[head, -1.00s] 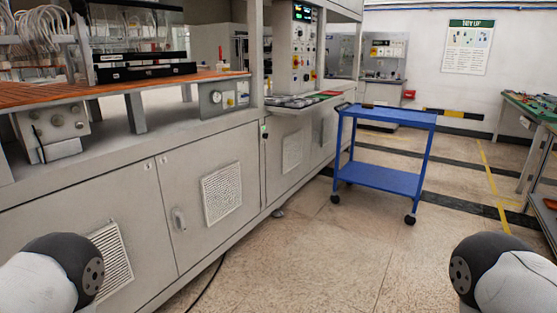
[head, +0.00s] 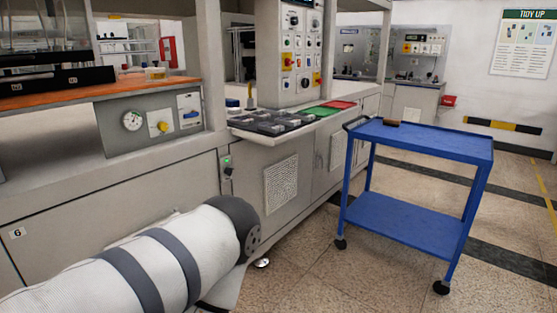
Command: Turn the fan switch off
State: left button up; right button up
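No label that I can read marks a fan switch. A grey control panel (head: 150,140) under the orange worktop carries a round gauge (head: 132,121), a yellow knob (head: 158,127) and a blue-handled switch (head: 190,114). A tall console (head: 303,77) behind the trays has several buttons and red and yellow switches. My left arm reaches in from the lower left, in front of the cabinets. Neither gripper is in view.
A blue trolley (head: 418,138) stands on the right, with a small brown item (head: 391,123) on top. A shelf with dark trays (head: 270,122) juts out from the cabinets. Open floor lies between the cabinets and the trolley.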

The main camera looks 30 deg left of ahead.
aim_at(228, 172)
jog(key=i+l+u, duration=0.15)
jog(key=i+u, duration=0.25)
jog(key=i, duration=0.25)
jog(key=i+l+u, duration=0.4)
jog(key=i, duration=0.2)
jog(key=i+l+u, duration=0.45)
jog(key=i+j, duration=0.05)
jog(key=i, duration=0.05)
